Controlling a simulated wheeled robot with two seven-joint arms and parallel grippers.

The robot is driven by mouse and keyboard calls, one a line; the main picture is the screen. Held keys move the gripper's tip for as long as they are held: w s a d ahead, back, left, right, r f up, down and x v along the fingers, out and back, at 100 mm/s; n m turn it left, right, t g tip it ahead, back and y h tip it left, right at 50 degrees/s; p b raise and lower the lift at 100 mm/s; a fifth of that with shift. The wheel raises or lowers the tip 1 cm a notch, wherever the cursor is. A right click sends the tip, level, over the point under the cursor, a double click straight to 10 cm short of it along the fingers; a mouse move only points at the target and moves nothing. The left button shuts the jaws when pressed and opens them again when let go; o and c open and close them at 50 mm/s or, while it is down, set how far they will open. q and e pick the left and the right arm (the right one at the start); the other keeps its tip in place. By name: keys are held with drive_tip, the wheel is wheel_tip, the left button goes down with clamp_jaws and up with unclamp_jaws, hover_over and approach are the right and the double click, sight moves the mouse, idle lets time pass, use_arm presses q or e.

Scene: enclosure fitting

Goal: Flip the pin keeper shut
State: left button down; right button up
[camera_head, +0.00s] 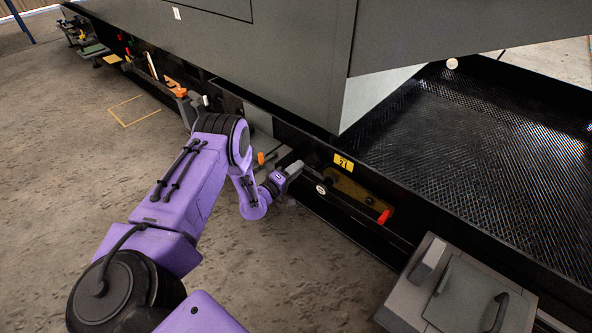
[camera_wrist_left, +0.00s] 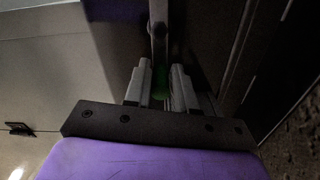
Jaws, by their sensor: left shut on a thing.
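My left gripper (camera_head: 293,169) is at the lower side of the large grey enclosure, left of the yellow label. In the left wrist view its two grey fingers (camera_wrist_left: 160,88) are shut on a green-ended metal bar (camera_wrist_left: 158,38), which runs up and away between them. In the head view the gripper hides what it holds, and I cannot tell for sure that this is the pin keeper. A dark bar with a round pale spot (camera_head: 320,189) and a red tip (camera_head: 383,216) lies to the right, in front of a brass plate (camera_head: 347,185). My right gripper is out of view.
A yellow label (camera_head: 343,162) marks the black rail. A grey box with handles (camera_head: 462,290) stands at the lower right. A black mesh tray (camera_head: 480,150) fills the right. An orange knob (camera_head: 261,158) is just left of the gripper. Concrete floor (camera_head: 60,190) is clear at left.

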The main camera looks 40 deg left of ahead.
use_arm(q)
drive_tip(key=shift+s+f, duration=0.1)
drive_tip(key=c, duration=1.1)
unclamp_jaws()
drive_tip(key=shift+o, duration=0.2)
drive_tip(key=shift+s+a, duration=0.1)
drive_tip(key=shift+s, duration=0.15)
drive_tip(key=s+p, duration=0.3)
drive_tip(key=s, duration=0.7)
drive_tip(key=shift+a+p, duration=0.35)
